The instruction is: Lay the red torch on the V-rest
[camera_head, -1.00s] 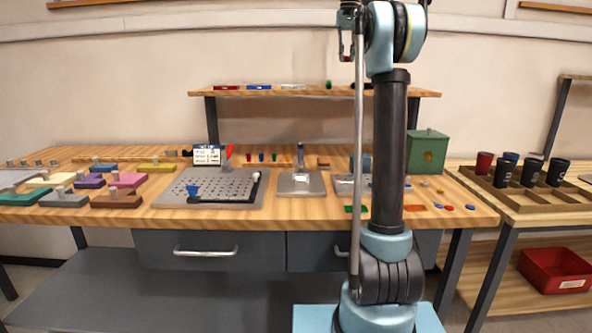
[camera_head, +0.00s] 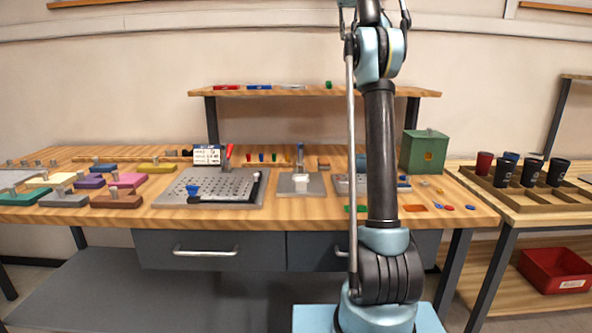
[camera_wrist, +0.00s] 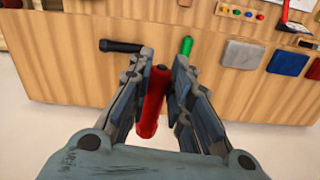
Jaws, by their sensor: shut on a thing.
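A red torch (camera_wrist: 150,112) sits between the fingers of my gripper (camera_wrist: 160,68) in the wrist view. My gripper is shut on it. The torch lies lengthwise between the fingers, its lower end nearer the bottom of the picture. In the head view my arm rises past the top edge, and I do not see the fingertips or the red torch there. I cannot make out the V-rest in either view.
The shelf (camera_head: 425,93) stands above the workbench and also carries flat red (camera_head: 226,87) and blue (camera_head: 259,87) pieces. A perforated plate (camera_head: 225,180), a green box (camera_head: 424,152) and several coloured blocks crowd the bench. My arm hides part of the bench.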

